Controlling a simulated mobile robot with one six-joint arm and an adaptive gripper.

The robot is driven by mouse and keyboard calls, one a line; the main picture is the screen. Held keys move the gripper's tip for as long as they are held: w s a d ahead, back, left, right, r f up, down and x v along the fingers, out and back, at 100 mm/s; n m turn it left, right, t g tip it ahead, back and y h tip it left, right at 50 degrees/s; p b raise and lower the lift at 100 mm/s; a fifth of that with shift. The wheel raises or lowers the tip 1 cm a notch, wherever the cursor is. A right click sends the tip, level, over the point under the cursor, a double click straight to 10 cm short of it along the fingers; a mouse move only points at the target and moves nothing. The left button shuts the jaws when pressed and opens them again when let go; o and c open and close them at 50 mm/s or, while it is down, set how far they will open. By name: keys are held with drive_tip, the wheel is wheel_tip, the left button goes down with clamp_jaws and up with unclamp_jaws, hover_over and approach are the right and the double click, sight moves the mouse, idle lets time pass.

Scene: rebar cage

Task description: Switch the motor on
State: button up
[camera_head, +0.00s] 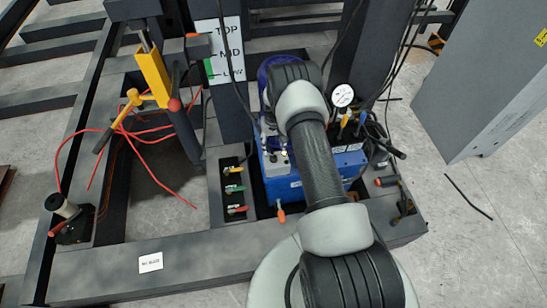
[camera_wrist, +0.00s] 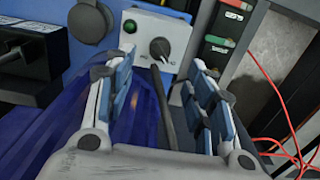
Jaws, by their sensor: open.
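In the wrist view, a light grey switch box (camera_wrist: 156,42) is mounted on a blue surface ahead. It carries a black rotary knob (camera_wrist: 159,48) and a green lamp or button (camera_wrist: 129,26). My gripper (camera_wrist: 160,72) is open, with its blue-padded fingers spread on either side of the line to the knob and touching neither knob nor box. A thin dark rod (camera_wrist: 164,105) shows between the fingers; I cannot tell what it belongs to. In the head view, the blue power unit (camera_head: 290,187) stands partly behind my arm, which hides my gripper.
Several small valves with coloured handles (camera_head: 234,189) sit left of the blue unit. A pressure gauge (camera_head: 343,95) and black hoses are to its right. A grey cabinet (camera_head: 490,80) stands far right.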

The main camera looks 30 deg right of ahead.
sight(273, 156)
wheel_tip(273, 156, down, 8)
drive_tip(key=shift+f+b, duration=0.1)
drive_tip(key=shift+b, duration=0.9)
drive_tip(key=c, duration=1.1)
